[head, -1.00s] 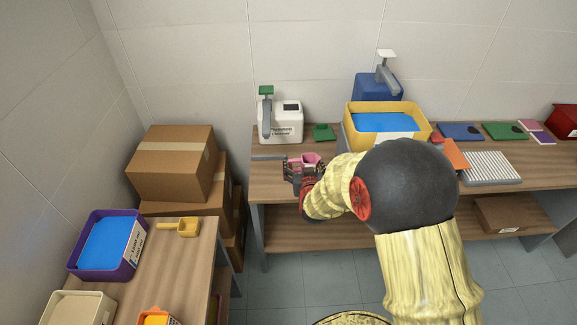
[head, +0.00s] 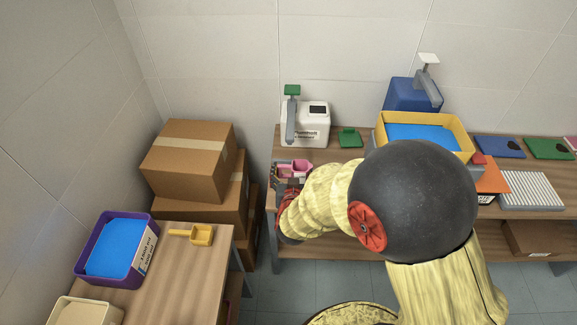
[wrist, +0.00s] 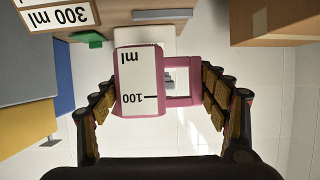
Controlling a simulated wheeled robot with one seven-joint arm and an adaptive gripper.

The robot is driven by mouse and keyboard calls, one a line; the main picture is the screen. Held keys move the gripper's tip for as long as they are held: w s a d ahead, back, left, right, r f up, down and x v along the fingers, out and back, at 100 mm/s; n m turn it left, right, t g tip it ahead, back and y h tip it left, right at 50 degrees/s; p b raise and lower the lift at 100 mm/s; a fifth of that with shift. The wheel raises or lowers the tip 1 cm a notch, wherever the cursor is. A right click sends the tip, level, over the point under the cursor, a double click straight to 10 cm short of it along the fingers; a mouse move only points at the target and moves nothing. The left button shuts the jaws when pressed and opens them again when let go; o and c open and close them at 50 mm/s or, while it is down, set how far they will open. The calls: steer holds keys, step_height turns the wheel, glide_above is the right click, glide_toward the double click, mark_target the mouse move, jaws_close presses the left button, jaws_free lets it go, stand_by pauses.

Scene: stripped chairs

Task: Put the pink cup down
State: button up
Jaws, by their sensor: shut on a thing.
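The pink cup (head: 294,168) is held by my gripper (head: 289,182) at the left end of the long back bench (head: 345,170). In the wrist view the pink cup (wrist: 138,82) sits between the fingers, with its white 100 ml label facing the camera and its square handle to the right. The fingers are shut on it. My arm covers part of the bench, and I cannot tell whether the cup's base is touching the wood.
A white machine (head: 308,125) and a small green item (head: 349,138) stand behind the cup. A yellow tub (head: 455,133) of blue stuff is to the right. Cardboard boxes (head: 188,160) are stacked left. A side table (head: 190,268) holds a purple tub (head: 115,250) and yellow scoop (head: 198,234).

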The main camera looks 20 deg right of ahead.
steer(key=w+f+b, duration=0.2)
steer(key=w+f, duration=0.1)
steer(key=w, duration=0.1)
steer(key=w+f+b, duration=0.2)
steer(key=w+f, duration=0.1)
steer(key=w, duration=0.1)
steer(key=w+f+b, duration=0.1)
steer(key=w+f, duration=0.2)
steer(key=w, duration=0.2)
steer(key=shift+w+d+b, duration=0.1)
steer(key=shift+d+b, duration=0.1)
steer(key=shift+b, duration=0.2)
steer(key=shift+w+f, duration=0.2)
steer(key=shift+f, duration=0.05)
steer(key=shift+w+f+b, duration=0.15)
steer(key=shift+f+b, duration=1)
steer(key=shift+f, duration=0.45)
steer(key=shift+f, duration=0.2)
steer(key=o, duration=1)
steer(key=shift+o, duration=0.6)
steer(key=shift+r, duration=0.1)
